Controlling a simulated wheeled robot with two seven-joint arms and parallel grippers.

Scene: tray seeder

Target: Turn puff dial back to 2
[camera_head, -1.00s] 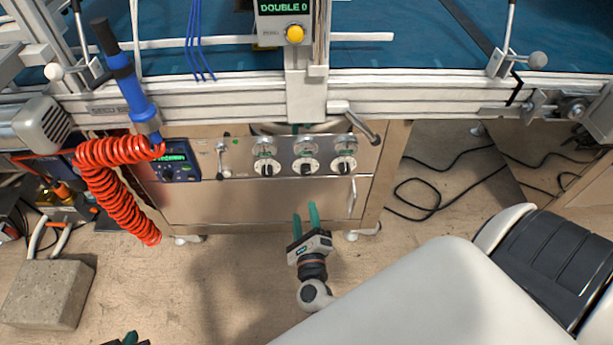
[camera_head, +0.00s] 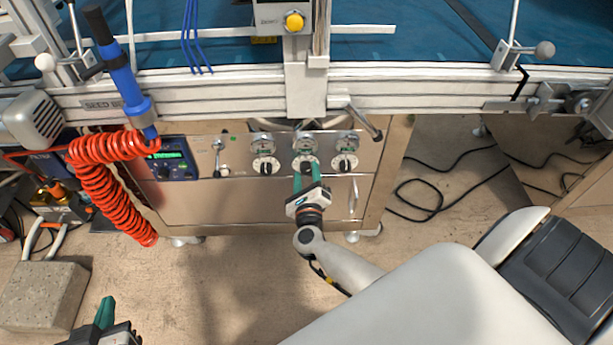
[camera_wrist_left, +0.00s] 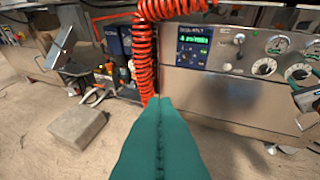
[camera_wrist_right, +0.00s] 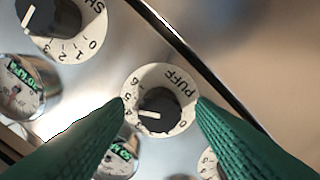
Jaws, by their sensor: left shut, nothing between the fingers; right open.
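The puff dial (camera_head: 305,163) is the middle of three round white dials on the steel front panel. In the right wrist view the puff dial (camera_wrist_right: 160,100) shows the word PUFF, a dark knob and a white pointer mark. The mark points to the left side of the scale, around 3 to 4; the exact number is unclear. My right gripper (camera_head: 306,172) is open in front of the dial, and its green fingertips (camera_wrist_right: 160,100) lie on either side of it. Contact cannot be told.
Other dials stand at the left (camera_head: 266,166) and right (camera_head: 344,163), with gauges above. A display box (camera_head: 165,160), a lever (camera_head: 220,165) and a red coiled hose (camera_head: 105,190) are to the left. A metal rail (camera_head: 220,95) runs above the panel.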

